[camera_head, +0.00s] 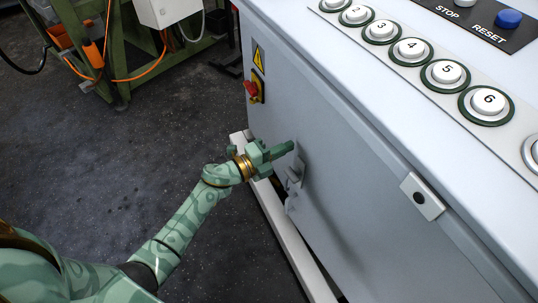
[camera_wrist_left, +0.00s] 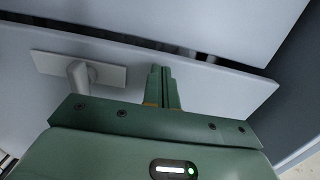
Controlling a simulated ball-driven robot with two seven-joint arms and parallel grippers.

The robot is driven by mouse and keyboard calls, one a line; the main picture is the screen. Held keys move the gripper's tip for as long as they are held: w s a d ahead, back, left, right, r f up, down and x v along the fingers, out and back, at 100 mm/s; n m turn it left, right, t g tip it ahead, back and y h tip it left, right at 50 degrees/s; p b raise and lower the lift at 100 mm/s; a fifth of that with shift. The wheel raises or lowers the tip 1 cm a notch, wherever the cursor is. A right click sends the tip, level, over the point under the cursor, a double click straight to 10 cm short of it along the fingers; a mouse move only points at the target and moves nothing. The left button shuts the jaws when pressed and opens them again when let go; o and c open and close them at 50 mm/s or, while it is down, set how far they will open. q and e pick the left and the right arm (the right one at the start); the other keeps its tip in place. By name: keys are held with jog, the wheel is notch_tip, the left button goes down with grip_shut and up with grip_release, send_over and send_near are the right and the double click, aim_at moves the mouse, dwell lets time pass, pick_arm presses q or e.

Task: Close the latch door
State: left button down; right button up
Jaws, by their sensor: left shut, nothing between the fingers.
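The latch door appears as a pale grey panel (camera_wrist_left: 225,88) in the left wrist view, with a dark gap along its edge against the neighbouring panel. A handle on a rectangular plate (camera_wrist_left: 108,74) sits on it, left of my fingers. In the head view the latch handle (camera_head: 294,177) stands on the cabinet's grey front. My left gripper (camera_head: 289,147) is shut and empty, its fingers pointing toward the front just above the handle. The closed fingers also show in the left wrist view (camera_wrist_left: 160,72). I cannot tell whether they touch the panel. My right gripper is not in view.
The cabinet top carries several numbered buttons (camera_head: 410,50) and a blue reset button (camera_head: 508,18). A red switch (camera_head: 252,89) sits on the front's far end. A green workbench frame (camera_head: 122,60) with orange cables stands at the back left. The dark floor (camera_head: 90,150) between is clear.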

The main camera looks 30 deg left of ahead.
pick_arm(q)
jog(key=shift+w+d, duration=0.35)
jog(key=shift+w, duration=0.2)
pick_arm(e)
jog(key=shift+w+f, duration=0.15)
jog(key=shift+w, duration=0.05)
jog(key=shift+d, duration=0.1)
